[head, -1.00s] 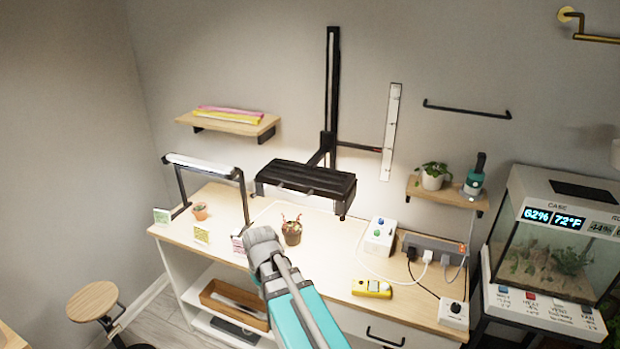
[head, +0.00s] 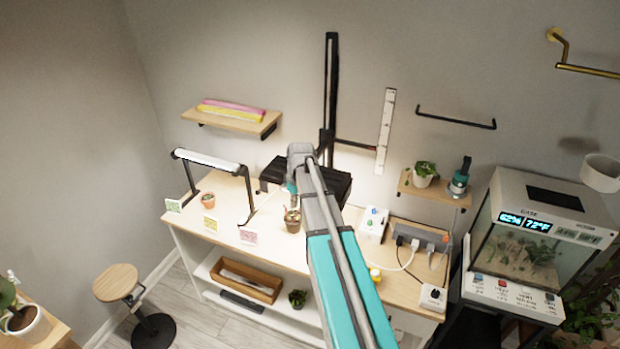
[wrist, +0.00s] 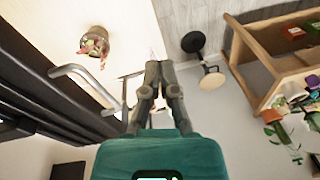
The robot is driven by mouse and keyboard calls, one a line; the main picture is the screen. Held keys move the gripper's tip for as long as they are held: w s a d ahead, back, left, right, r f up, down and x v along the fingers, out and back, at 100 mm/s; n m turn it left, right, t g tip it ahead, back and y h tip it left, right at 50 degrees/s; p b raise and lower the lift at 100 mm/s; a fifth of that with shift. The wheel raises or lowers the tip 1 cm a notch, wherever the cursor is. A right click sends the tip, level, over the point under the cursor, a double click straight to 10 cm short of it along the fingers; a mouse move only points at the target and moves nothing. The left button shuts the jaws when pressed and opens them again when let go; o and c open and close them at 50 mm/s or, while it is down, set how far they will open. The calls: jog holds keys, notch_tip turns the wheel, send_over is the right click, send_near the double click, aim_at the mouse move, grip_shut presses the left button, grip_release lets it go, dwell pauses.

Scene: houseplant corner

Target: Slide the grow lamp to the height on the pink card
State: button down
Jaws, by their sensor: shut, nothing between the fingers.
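The black grow lamp (head: 335,188) hangs from a vertical black rail (head: 331,85) on the wall. A side arm (head: 355,146) reaches from the rail to the lower half of a white scale strip (head: 386,130). The pink card (head: 249,238) stands at the bench's front edge; its writing is too small to read. My arm covers the lamp's middle in the head view. In the wrist view my gripper (wrist: 160,66) is shut and empty, beside the lamp's dark housing (wrist: 40,85) and its silver bar handle (wrist: 85,80). I see no clear contact with the handle.
A potted plant (head: 293,221) stands below the lamp, close to my arm. A smaller white lamp (head: 207,161), yellow card (head: 210,226) and green card (head: 173,206) are on the left. A control box (head: 373,223) and power strip (head: 420,236) with cords lie right.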

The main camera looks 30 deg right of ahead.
jog(key=w+d+r+n+p, duration=0.2)
jog(key=w+d+r+p, duration=0.2)
jog(key=d+r+p, duration=0.5)
notch_tip(320, 180, up, 2)
jog(key=d, duration=0.2)
jog(key=shift+w+d+r+t+y+p, duration=0.25)
jog(key=shift+w+d+t+y+p, duration=0.05)
jog(key=shift+d+p, duration=0.05)
jog(key=shift+f, duration=0.2)
jog(key=b+x, duration=1.3)
jog(key=shift+a+f+b, duration=0.15)
jog(key=shift+f+b, duration=0.2)
jog(key=shift+f, duration=0.1)
dwell(0.4)
jog(key=d+b+x, duration=0.2)
jog(key=b+x, duration=0.8)
jog(key=b, duration=0.1)
jog(key=shift+s+a+f, duration=0.15)
jog(key=shift+s+f, duration=0.1)
jog(key=shift+s, duration=0.45)
